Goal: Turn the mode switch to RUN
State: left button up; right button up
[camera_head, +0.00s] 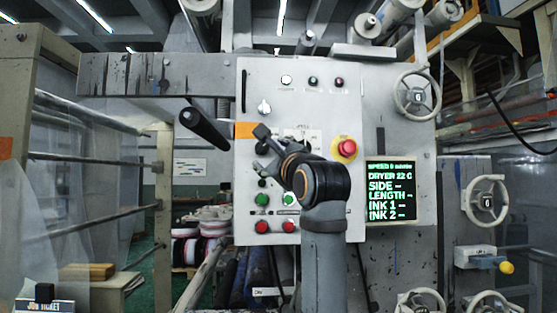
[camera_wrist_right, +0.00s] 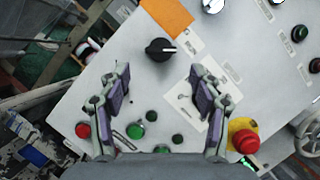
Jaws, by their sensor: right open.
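A black rotary knob (camera_wrist_right: 160,49) with a white pointer mark is on the light panel in the right wrist view. It looks like the mode switch, but its lettering is not legible. Its pointer aims right in that tilted view. My right gripper (camera_wrist_right: 159,82) is open and empty, its two fingers spread with the knob ahead, between and just beyond the tips. The gap to the knob is hard to judge. In the head view my right gripper (camera_head: 264,145) and wrist cover much of the panel's middle around the knob. My left gripper is not in view.
On the panel (camera_head: 300,80) are a silver knob (camera_head: 264,107), a red emergency button (camera_head: 347,148) on yellow, and green and red buttons (camera_head: 262,226) below. A green-text screen (camera_head: 391,191) is at right.

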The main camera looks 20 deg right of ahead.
jog(key=v, duration=0.6)
jog(key=shift+s, duration=0.1)
